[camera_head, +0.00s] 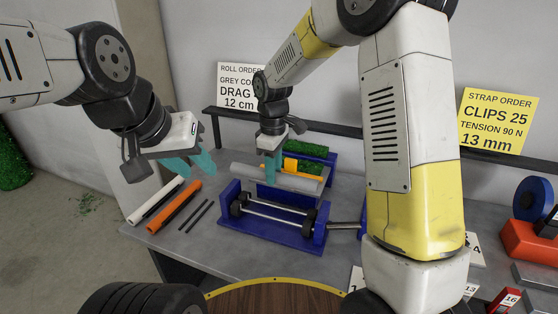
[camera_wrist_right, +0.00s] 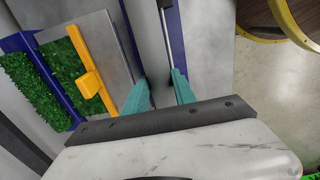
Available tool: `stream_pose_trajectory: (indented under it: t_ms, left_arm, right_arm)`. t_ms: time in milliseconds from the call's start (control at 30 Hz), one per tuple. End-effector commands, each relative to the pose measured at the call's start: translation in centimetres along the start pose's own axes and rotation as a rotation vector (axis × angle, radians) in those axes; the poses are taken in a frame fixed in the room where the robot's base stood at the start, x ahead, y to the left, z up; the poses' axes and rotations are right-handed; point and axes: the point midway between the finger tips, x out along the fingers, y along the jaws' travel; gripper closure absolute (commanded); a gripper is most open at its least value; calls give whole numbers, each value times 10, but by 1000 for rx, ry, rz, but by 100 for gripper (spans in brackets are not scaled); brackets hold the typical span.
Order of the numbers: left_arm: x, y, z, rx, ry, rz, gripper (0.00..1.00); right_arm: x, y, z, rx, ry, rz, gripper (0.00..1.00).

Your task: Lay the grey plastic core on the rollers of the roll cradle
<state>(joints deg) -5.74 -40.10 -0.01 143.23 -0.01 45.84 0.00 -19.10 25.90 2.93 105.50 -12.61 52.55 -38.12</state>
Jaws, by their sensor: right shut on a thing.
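The grey plastic core (camera_head: 300,183) runs across the picture just behind the rollers in the head view. My right gripper (camera_head: 272,168) is shut on it from above, and its teal fingers stand either side of the core (camera_wrist_right: 151,45) in the right wrist view. The blue roll cradle (camera_head: 270,230) stands on the bench in front of the core, with bare rollers (camera_head: 277,217) between its end plates. Whether the core touches anything below is hidden. My left gripper (camera_head: 190,163) is open and empty, to the left of the cradle.
White and orange rolls (camera_head: 177,207) and thin dark rods lie at the bench's left. A blue-framed unit with green turf (camera_head: 307,149) and a yellow part (camera_head: 303,166) stands behind the core. At the right are a blue ring (camera_head: 531,199) and a red-orange block (camera_head: 526,240).

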Motion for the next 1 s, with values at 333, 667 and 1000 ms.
stream_pose_trajectory:
  t_ms: [333,667,1000]
  left_arm:
    - [0,0,0,0,0,0,64]
    - [0,0,0,0,0,0,64]
    - [0,0,0,0,0,0,64]
  right_arm:
    - [1,-1,3,5,0,45,100]
    - [32,-1,3,6,-1,41,100]
    - [54,0,2,8,1,42,100]
